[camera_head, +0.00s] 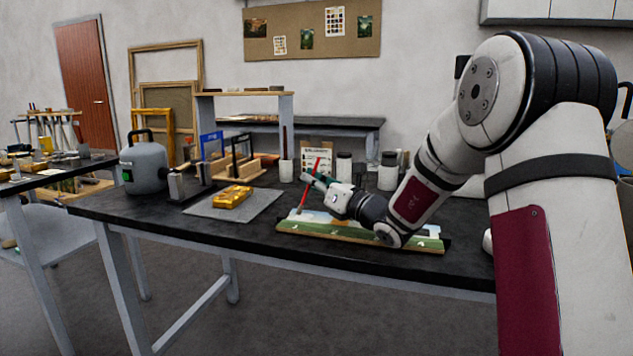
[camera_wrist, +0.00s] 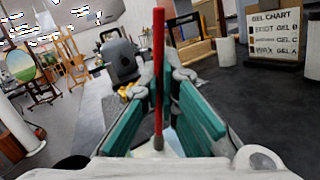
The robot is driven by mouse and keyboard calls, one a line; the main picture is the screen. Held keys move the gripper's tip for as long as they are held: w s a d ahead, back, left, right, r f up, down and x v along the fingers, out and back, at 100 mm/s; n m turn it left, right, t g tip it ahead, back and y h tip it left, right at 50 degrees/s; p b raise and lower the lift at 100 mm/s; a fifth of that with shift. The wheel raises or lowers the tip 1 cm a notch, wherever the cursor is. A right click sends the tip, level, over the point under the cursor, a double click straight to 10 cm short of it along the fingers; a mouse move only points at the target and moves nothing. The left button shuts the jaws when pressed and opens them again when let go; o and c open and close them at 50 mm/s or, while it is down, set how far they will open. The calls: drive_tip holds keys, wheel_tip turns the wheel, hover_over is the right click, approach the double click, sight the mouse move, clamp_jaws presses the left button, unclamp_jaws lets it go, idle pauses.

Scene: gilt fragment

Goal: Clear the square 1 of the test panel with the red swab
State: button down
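The red swab (camera_head: 303,198) is held steeply tilted in my gripper (camera_head: 312,180), its lower end over or on the left part of the test panel (camera_head: 350,238); I cannot tell if it touches. The panel is a flat painted landscape with green and pale blue, lying at the table's front edge. In the wrist view the swab (camera_wrist: 158,60) stands between the green finger pads of my gripper (camera_wrist: 163,88), which are closed around it, with its dull tip low. Square 1 cannot be made out; my wrist covers part of the panel.
A gold fragment (camera_head: 232,196) lies on a grey mat (camera_head: 207,211) to the left. A grey canister (camera_head: 145,166) stands farther left. Jars (camera_head: 387,172) and a gel chart (camera_head: 317,159) stand behind the panel. Bare black tabletop (camera_head: 262,232) lies between mat and panel.

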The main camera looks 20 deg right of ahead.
idle(0.3)
drive_tip(key=shift+r+p, duration=1.55)
drive_tip(key=shift+r, duration=0.5)
